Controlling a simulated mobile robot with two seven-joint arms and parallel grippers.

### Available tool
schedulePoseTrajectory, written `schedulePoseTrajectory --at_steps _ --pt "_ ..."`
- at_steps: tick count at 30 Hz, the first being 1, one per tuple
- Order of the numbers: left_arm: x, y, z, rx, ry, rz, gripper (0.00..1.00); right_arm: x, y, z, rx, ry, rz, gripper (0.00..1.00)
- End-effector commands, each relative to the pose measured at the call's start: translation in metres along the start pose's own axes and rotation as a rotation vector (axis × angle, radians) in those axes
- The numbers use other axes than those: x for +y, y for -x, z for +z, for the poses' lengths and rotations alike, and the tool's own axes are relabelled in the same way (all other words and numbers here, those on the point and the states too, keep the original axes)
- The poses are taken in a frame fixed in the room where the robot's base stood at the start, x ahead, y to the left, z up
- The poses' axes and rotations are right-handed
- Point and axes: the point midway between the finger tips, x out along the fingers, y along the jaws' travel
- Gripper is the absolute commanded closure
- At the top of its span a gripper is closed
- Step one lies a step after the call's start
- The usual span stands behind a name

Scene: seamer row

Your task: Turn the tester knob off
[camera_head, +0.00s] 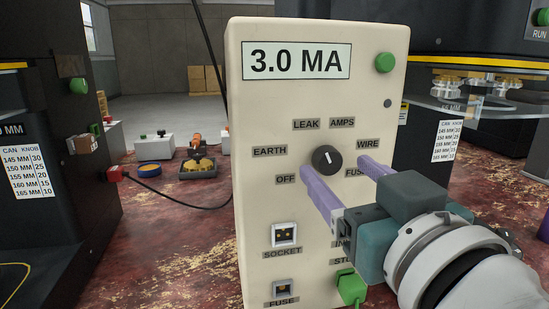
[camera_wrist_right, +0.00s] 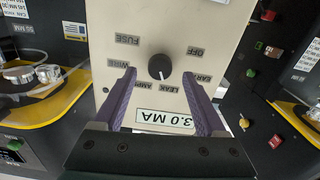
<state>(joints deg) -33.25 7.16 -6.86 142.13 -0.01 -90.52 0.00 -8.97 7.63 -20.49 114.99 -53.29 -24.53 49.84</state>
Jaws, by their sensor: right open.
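The cream tester (camera_head: 290,100) stands upright in the middle of the head view, with a "3.0 MA" display (camera_head: 296,61). Its round black knob (camera_head: 326,159) sits among the labels OFF, EARTH, LEAK, AMPS, WIRE and FUSE. The knob's white mark points roughly up, seemingly toward LEAK; the knob also shows in the right wrist view (camera_wrist_right: 160,66). My right gripper (camera_head: 337,167) is open, its purple fingers pointing at the panel on either side of the knob, apart from it. The FUSE label is partly covered by a finger. My left gripper is out of view.
A green button (camera_head: 385,63) is at the tester's top right. A socket (camera_head: 285,234) and a green plug (camera_head: 351,288) are low on its face. Dark machines flank the tester. A black cable (camera_head: 180,207) runs at left. Open floor lies behind.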

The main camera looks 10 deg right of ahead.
Motion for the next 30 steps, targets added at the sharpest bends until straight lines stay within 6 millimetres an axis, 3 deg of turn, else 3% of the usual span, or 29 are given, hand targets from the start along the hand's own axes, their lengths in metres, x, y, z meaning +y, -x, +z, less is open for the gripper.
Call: schedulePoseTrajectory --at_steps 6,16,30 --pt "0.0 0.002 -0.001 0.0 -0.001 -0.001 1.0 0.0 -0.022 0.0 -0.001 0.0 0.0 0.27" --pt "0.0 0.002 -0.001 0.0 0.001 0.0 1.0 0.0 -0.025 0.001 -0.001 -0.001 0.0 0.27" --pt "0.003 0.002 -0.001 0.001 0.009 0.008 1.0 0.0 -0.025 0.001 -0.001 0.0 0.0 0.78"
